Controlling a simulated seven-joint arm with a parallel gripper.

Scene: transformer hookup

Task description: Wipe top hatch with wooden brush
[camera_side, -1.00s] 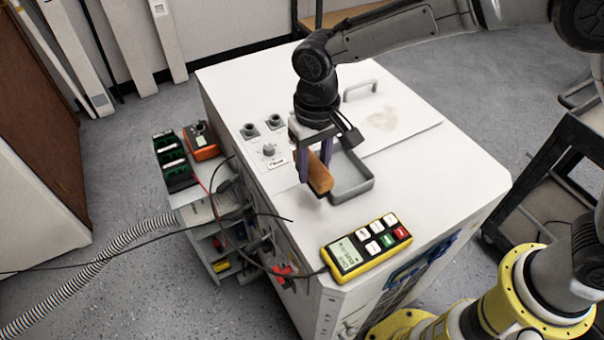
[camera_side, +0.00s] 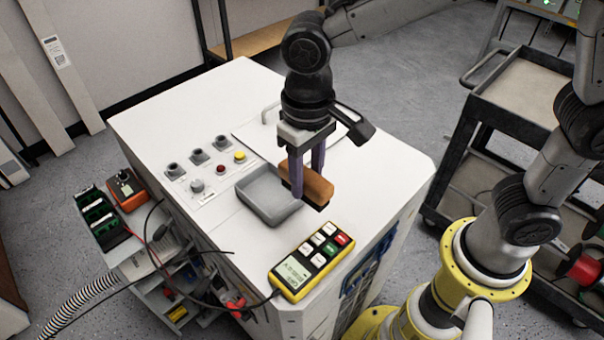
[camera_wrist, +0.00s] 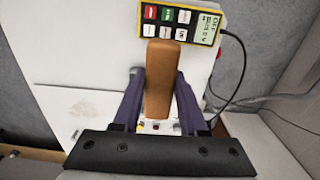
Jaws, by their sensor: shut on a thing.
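The wooden brush (camera_side: 315,186) has an orange-brown wooden body and a dark underside. My gripper (camera_side: 306,180) is shut on it, with one purple finger on each side. It holds the brush above the white cabinet top, beside the right edge of the grey tray in the side view. The brush (camera_wrist: 160,85) also shows between the fingers in the wrist view. The top hatch (camera_side: 256,136) is a thin white panel with a handle, behind the brush and partly hidden by my gripper. In the wrist view, a faint brownish stain shows on the hatch (camera_wrist: 62,112).
A grey open tray (camera_side: 262,200) sits on the cabinet top (camera_side: 160,120). A yellow handheld meter (camera_side: 312,262) lies near the front edge, with a dark cable. Knobs and buttons (camera_side: 197,186) stand left of the hatch. A dark cart (camera_side: 520,110) stands at right.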

